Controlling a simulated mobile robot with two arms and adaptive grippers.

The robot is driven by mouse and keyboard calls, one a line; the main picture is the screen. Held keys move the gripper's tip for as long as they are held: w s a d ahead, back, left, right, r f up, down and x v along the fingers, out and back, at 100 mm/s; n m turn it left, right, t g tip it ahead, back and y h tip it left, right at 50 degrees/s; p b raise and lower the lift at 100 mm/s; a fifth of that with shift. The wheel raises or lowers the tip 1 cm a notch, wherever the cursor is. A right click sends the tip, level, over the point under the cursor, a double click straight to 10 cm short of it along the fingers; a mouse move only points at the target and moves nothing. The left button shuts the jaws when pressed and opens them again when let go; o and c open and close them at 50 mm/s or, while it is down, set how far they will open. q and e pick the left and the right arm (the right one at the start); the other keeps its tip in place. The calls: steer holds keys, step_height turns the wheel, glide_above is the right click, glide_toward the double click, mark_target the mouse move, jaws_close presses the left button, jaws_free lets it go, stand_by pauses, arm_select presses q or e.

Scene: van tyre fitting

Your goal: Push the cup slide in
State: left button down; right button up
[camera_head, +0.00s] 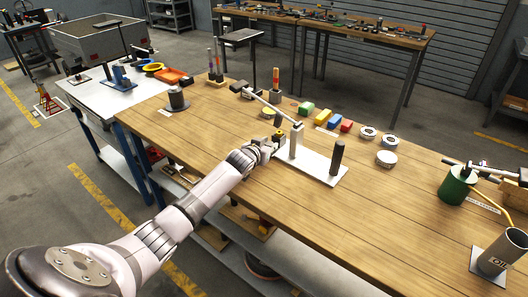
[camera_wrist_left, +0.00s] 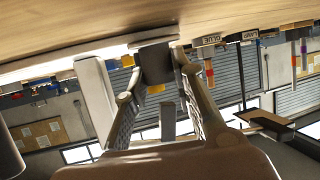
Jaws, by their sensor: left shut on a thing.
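A press-like fixture stands on a white base plate (camera_head: 318,168) at the middle of the wooden bench. My left gripper (camera_head: 267,147) is at the plate's left end, beside the post. In the left wrist view, my left gripper (camera_wrist_left: 158,78) is shut on a dark block (camera_wrist_left: 154,58), which may be part of the cup slide. The pale post (camera_wrist_left: 95,95) stands beside the fingers there. The cup itself cannot be made out. My right gripper is not in view.
Coloured blocks (camera_head: 326,117) and round tins (camera_head: 386,158) lie behind and right of the fixture. A green can (camera_head: 456,186) and a grey cylinder (camera_head: 503,252) stand at the right. The bench front (camera_head: 380,220) is clear.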

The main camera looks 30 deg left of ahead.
arm_select(q)
steer(key=shift+f, duration=0.1)
steer(key=shift+s, duration=0.25)
steer(key=c, duration=1.5)
jaws_free()
steer(key=shift+o, duration=0.8)
steer(key=v, duration=1.2)
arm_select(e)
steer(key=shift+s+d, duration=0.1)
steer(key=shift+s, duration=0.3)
